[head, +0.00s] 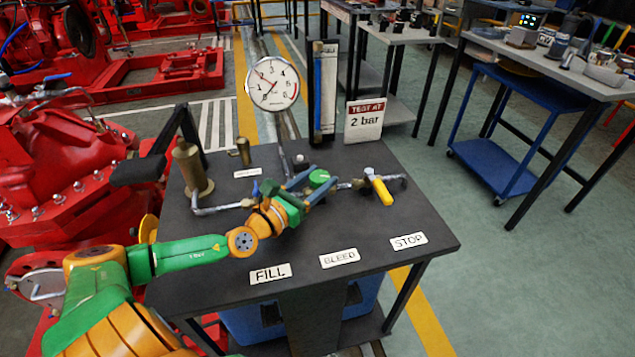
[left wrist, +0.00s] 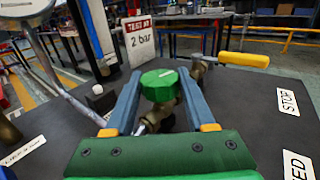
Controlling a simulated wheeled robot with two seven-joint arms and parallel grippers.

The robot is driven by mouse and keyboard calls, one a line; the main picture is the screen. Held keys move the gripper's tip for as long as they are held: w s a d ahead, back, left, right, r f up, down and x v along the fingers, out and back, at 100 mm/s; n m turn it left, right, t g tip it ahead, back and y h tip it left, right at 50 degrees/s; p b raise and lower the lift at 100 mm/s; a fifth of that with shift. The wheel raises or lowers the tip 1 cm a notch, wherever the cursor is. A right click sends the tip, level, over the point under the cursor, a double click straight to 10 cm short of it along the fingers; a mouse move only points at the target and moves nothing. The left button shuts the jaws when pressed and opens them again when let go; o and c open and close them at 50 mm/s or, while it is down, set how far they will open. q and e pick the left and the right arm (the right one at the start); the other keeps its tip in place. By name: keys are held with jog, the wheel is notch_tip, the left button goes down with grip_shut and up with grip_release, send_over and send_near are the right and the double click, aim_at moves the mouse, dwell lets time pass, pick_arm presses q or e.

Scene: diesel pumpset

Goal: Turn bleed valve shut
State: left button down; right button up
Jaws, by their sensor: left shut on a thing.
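The bleed valve's green knob (head: 319,177) stands on the pipe run in the middle of the dark table, behind the BLEED label (head: 340,258). In the left wrist view the faceted green knob (left wrist: 160,84) is between the two blue-grey fingers. My left gripper (head: 312,184) reaches in from the left and is shut on this knob. The valve body under the knob is partly hidden by the fingers. The knob's turned position cannot be told. My right gripper is not in view.
A yellow lever (head: 380,190) sits right of the knob, behind the STOP label (head: 408,241). The FILL label (head: 270,273) lies at left front. A pressure gauge (head: 273,84) and a "TEST AT 2 bar" sign (head: 364,121) stand behind. A brass cylinder (head: 190,168) stands at left.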

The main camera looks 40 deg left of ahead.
aim_at(313, 184)
pick_arm(q)
jog(key=shift+r, duration=0.1)
jog(key=shift+c, duration=1.2)
grip_release()
jog(key=shift+w, duration=0.1)
jog(key=shift+s+a, duration=0.1)
jog(key=shift+s, duration=0.45)
jog(key=shift+s+a+p, duration=0.2)
jog(key=shift+s+p, duration=0.5)
jog(key=shift+s, duration=2.3)
